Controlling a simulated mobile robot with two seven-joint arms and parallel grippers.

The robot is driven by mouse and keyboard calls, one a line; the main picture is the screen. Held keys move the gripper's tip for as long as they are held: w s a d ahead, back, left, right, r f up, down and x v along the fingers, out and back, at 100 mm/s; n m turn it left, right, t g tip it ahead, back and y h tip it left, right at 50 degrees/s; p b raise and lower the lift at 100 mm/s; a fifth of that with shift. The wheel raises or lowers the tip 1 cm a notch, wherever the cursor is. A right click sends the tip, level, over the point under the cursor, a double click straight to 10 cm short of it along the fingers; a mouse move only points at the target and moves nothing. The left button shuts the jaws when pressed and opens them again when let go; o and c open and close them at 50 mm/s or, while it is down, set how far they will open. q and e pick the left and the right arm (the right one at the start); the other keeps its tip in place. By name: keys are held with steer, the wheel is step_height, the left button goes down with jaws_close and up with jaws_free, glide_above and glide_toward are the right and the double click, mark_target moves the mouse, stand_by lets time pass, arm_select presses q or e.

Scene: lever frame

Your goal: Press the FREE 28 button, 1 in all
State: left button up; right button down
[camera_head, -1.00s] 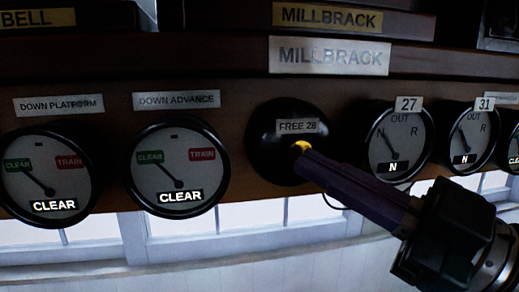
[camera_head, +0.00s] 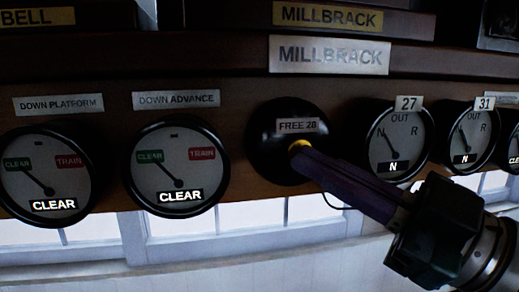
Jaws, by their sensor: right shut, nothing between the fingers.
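The FREE 28 button is a small yellow knob (camera_head: 299,146) in the middle of a round black housing (camera_head: 268,150), under a plate (camera_head: 298,126) reading FREE 28. My right gripper (camera_head: 302,158) comes in from the lower right. Its purple fingers are shut with nothing between them. The fingertips are at the yellow knob and cover its lower part. I cannot tell for sure whether they touch it or how far it is pushed in. My left gripper is not in view.
Left of the housing are two dials, DOWN PLATFORM (camera_head: 35,188) and DOWN ADVANCE (camera_head: 160,186), both reading CLEAR. To the right are dials 27 (camera_head: 398,132) and 31 (camera_head: 470,128), both reading N. The MILLBRACK plate (camera_head: 329,55) is above, windows below.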

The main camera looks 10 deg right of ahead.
steer(key=shift+w, duration=0.5)
stand_by(0.6)
steer(key=shift+s, duration=0.9)
steer(key=shift+p, duration=0.3)
steer(key=shift+s+d+p, duration=0.15)
steer(key=shift+s+p, duration=0.75)
steer(key=shift+s, duration=1.6)
